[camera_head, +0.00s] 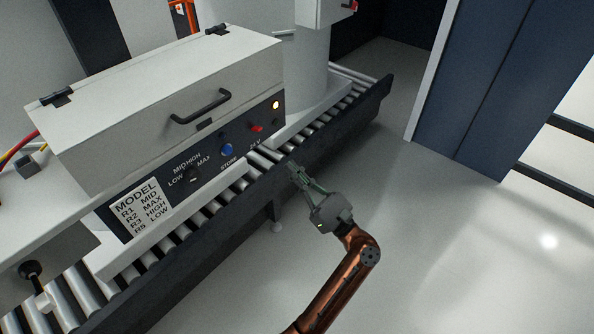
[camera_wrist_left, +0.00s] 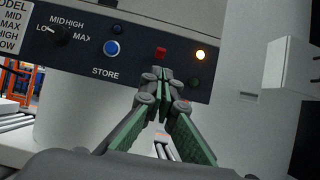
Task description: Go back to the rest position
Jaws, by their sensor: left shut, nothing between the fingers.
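My left gripper (camera_head: 293,169) is in front of the grey control box (camera_head: 160,95), above the edge of the roller conveyor. Its fingers are together with nothing between them. In the left wrist view the fingertips (camera_wrist_left: 161,75) appear just below the red button (camera_wrist_left: 160,53) on the dark panel; I cannot tell whether they touch anything. The panel also has a blue button (camera_head: 226,150), a knob (camera_head: 192,176) marked LOW, MID, HIGH and MAX, and a lit yellow lamp (camera_head: 276,105). My right gripper is not in view.
A dark blue cabinet (camera_head: 480,90) is at the right. The floor (camera_head: 440,230) right of my arm is clear.

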